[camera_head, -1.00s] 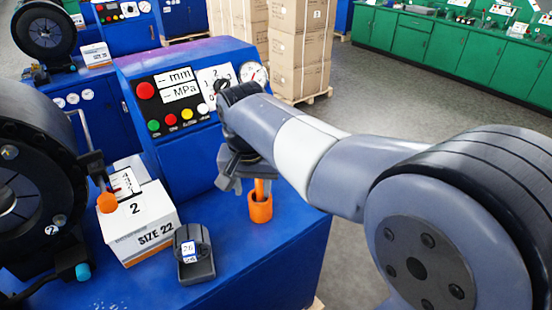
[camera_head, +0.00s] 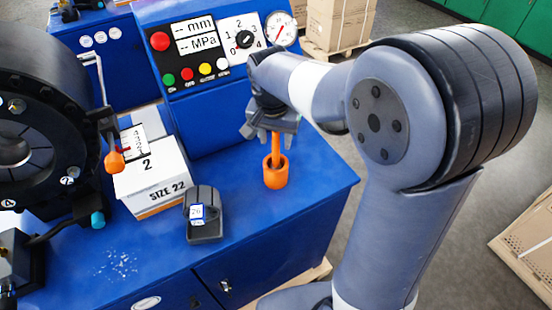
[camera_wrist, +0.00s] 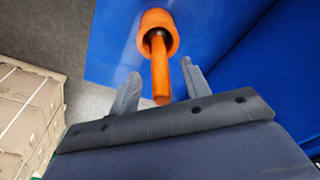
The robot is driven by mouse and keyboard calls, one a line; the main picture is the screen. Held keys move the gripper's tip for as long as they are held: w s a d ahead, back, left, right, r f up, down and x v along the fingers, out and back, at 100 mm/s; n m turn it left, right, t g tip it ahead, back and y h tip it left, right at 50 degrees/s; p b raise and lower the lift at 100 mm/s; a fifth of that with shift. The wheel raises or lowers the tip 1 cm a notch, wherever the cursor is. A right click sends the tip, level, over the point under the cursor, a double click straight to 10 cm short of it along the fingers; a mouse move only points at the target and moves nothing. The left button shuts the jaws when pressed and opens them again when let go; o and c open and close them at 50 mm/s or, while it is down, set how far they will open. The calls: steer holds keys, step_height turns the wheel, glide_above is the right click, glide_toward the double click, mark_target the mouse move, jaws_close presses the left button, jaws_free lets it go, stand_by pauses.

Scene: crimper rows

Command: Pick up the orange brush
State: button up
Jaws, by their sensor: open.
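The orange brush (camera_head: 275,148) stands upright in an orange cup (camera_head: 275,176) on the blue bench top. In the wrist view the brush handle (camera_wrist: 160,72) rises out of the cup (camera_wrist: 158,27) toward me. My gripper (camera_head: 271,134) is above the cup at the upper part of the handle. In the wrist view my gripper (camera_wrist: 160,88) is open, with one finger on each side of the handle and gaps visible on both sides. The top of the handle is partly hidden by my gripper in the head view.
A white SIZE 22 box (camera_head: 152,178) and a dark grey block (camera_head: 204,216) stand left of the cup. A control panel (camera_head: 207,50) rises behind. A large black crimper (camera_head: 40,120) is at the far left. The bench edge (camera_head: 335,205) lies to the right.

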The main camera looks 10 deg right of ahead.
mark_target(276, 157)
steer(key=shift+w+d+f, duration=0.1)
steer(key=shift+w+f, duration=0.1)
steer(key=shift+f, duration=1.2)
steer(key=shift+c, duration=0.5)
jaws_close()
